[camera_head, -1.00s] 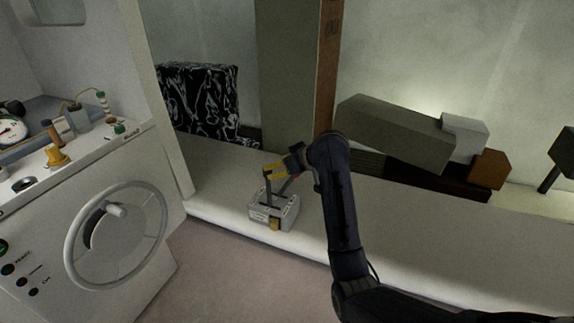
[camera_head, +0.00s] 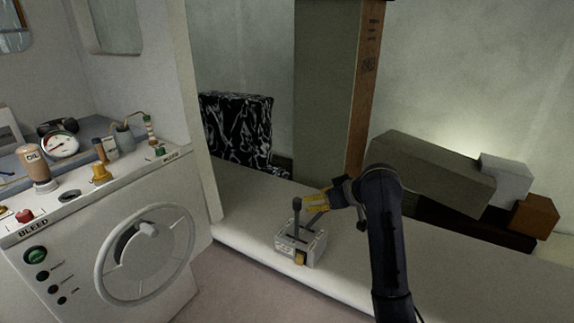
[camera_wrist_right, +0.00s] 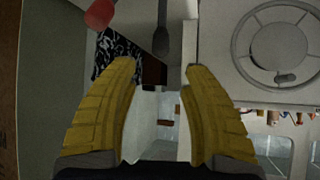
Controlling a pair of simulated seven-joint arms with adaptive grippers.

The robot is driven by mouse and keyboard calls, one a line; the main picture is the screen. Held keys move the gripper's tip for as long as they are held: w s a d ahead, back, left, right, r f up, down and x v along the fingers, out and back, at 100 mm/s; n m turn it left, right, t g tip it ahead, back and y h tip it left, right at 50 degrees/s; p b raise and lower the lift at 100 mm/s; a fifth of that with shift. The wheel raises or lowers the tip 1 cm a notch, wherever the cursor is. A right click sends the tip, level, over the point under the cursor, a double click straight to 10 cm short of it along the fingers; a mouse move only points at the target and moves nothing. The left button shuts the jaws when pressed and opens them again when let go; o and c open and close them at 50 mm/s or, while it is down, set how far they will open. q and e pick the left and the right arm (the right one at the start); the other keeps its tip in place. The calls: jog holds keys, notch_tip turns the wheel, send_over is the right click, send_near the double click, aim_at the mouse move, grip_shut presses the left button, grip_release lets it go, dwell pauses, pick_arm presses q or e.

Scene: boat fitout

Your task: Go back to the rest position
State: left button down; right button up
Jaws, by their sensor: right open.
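My right gripper (camera_head: 317,203) is in the head view, just right of a dark upright lever (camera_head: 296,212) on a small grey control box (camera_head: 303,249). In the right wrist view, the two yellow fingers of this gripper (camera_wrist_right: 160,68) are spread apart with nothing between them. A dark lever end (camera_wrist_right: 161,40) shows beyond the fingertips, and a red knob (camera_wrist_right: 99,14) shows at the upper left. Whether the fingers touch the lever is hard to tell from the head view. My left gripper is not in view.
The box stands on a pale bench (camera_head: 249,229). A white console with a handwheel (camera_head: 145,254) is at left, with an oil bottle (camera_head: 34,166) and a gauge (camera_head: 60,144) on top. A tall panel (camera_head: 322,90) and stacked boxes (camera_head: 432,170) stand behind the arm.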

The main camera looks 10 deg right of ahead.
jog(key=s+d+f+g+h, duration=0.1)
jog(key=s+d+f+h, duration=0.1)
jog(key=s+f, duration=0.7)
jog(key=s+d+f+h, duration=0.25)
jog(key=s+f, duration=0.35)
jog(key=f, duration=0.5)
jog(key=s+d+f+n+g+h, duration=0.1)
jog(key=s+d+f+h, duration=0.15)
jog(key=s, duration=0.95)
jog(key=s+d+f+n+h, duration=0.1)
jog(key=s+d+f+h, duration=0.15)
jog(key=s, duration=0.95)
jog(key=s+a+f+g+y, duration=0.2)
jog(key=a+f, duration=0.1)
jog(key=f, duration=1.4)
jog(key=s+a+f+g+y, duration=0.1)
jog(key=s+a+f, duration=0.15)
jog(key=f, duration=1.45)
jog(key=s+f+m+g+y, duration=0.1)
jog(key=s+f+m+g, duration=0.1)
jog(key=s+f, duration=1.6)
jog(key=shift+s+f+m+g+y, duration=0.35)
jog(key=shift+s+m, duration=0.35)
jog(key=shift+s, duration=0.45)
